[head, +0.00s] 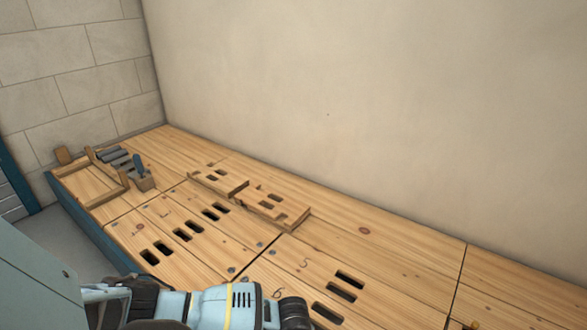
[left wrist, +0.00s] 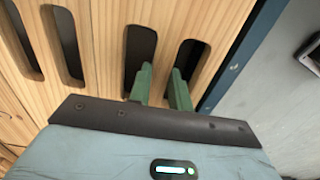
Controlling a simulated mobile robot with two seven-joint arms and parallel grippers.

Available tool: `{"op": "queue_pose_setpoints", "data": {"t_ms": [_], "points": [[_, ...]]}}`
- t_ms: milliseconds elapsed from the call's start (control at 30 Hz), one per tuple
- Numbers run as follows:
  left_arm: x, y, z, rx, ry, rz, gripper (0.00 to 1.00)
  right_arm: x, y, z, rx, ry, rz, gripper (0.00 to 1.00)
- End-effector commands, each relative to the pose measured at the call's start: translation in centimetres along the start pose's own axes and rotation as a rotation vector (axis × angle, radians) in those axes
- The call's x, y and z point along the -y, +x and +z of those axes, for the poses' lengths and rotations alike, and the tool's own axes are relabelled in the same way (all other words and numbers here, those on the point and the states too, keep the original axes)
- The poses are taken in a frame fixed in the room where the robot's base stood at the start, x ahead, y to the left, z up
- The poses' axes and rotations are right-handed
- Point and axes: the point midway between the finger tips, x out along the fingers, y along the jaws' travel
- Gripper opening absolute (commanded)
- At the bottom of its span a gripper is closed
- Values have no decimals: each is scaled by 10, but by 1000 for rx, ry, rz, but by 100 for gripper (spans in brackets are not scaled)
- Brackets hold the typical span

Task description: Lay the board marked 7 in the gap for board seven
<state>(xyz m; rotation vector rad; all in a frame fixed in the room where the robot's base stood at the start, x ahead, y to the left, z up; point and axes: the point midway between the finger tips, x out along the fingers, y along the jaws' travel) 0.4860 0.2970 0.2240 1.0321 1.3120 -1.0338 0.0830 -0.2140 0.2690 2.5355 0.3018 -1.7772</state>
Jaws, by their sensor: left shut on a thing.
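In the left wrist view my left gripper (left wrist: 161,72) has its two green fingers in neighbouring slots of a slotted wooden board (left wrist: 104,45). It is shut on the strip of wood between those slots. No number shows on this board there, so I cannot tell whether it is board 7. In the head view part of my arm crosses the bottom, and no fingertips can be made out. Boards marked 5 (head: 320,262) and 6 (head: 262,278) lie in the bench top. I see no clear 7 and no clear open gap. My right gripper is not in view.
Raised wooden pieces with slots (head: 283,213) lie mid-bench. A wooden tray (head: 94,203) and a blue-handled tool (head: 140,166) stand at the far left end. A plain wall (head: 370,110) runs behind. The bench's right part looks mostly clear.

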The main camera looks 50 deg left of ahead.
Motion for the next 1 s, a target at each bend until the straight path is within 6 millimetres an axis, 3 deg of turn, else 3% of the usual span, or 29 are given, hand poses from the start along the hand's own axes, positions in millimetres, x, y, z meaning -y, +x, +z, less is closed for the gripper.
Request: {"op": "queue_pose_setpoints", "data": {"t_ms": [1000], "points": [[-2, 5, 1, 1, 1, 2, 0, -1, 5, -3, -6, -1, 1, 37]]}}
